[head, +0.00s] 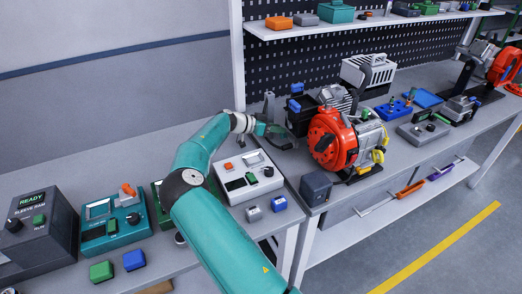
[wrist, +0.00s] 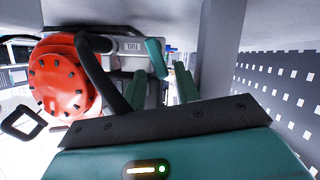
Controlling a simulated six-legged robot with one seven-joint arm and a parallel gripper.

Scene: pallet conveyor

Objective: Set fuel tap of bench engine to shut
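The bench engine (head: 335,142), with a red round housing, stands on the bench right of my gripper (head: 275,130) in the head view. In the wrist view the red housing (wrist: 66,78) fills the left side. A plate marked FUEL (wrist: 131,46) shows at the top, with a teal lever (wrist: 155,57) beside it, which looks like the fuel tap. The lever slants down to the right. My gripper (wrist: 160,86) has its two green fingers apart, with the lever ahead between them. I see no contact. Its shut mark cannot be read.
A black hose (wrist: 104,75) curves close beside the left finger. A grey post (wrist: 217,45) stands right of the fingers, before a perforated board (wrist: 280,95).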

